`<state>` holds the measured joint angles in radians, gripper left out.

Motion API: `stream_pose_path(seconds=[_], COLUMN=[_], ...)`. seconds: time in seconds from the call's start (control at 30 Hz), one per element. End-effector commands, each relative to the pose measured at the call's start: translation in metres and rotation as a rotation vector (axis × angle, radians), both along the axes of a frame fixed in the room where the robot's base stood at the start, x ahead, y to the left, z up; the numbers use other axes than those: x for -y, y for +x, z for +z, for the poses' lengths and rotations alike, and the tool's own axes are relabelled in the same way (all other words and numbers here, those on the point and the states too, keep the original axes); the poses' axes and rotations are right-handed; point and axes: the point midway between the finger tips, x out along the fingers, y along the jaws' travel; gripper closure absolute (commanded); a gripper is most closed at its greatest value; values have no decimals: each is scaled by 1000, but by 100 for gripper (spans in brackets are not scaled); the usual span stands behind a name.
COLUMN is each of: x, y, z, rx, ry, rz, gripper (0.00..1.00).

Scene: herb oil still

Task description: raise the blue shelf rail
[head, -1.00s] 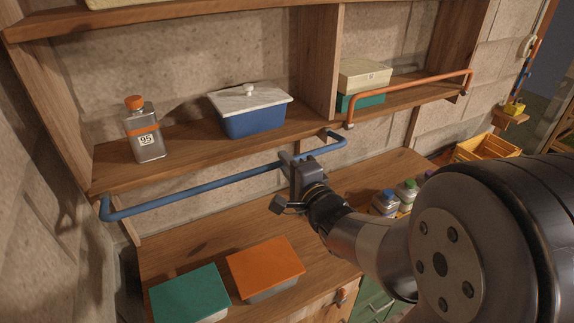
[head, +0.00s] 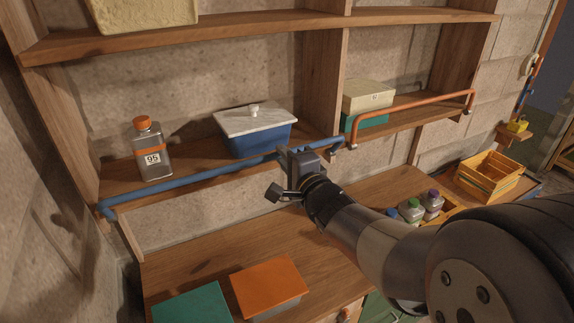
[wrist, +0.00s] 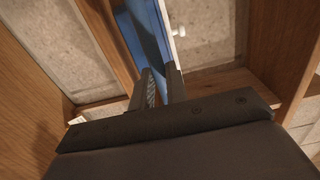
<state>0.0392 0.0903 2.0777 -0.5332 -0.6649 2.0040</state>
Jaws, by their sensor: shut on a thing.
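The blue shelf rail (head: 200,180) runs along the front of the left shelf bay in the head view. It stands at about the height of the shelf board's front edge, in front of the bottle and the blue box. My gripper (head: 289,157) is shut on the rail, right of its middle. In the wrist view the fingers (wrist: 160,88) are close together, and the blue box's side shows beyond them. The rail itself is hard to make out there, hidden by the fingers and gripper body.
An orange rail (head: 415,106) guards the right bay. Orange (head: 268,284) and green (head: 195,304) lidded boxes sit on the counter below.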

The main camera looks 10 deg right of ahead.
Motion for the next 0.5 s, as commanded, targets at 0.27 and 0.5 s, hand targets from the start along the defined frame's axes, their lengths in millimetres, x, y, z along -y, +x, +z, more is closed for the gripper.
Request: stream_pose_path(seconds=[0.27,0.5], x=[-6,-9], y=[18,31], z=[18,25], rx=[14,17], ry=[3,4], rz=[2,2], gripper=[96,93])
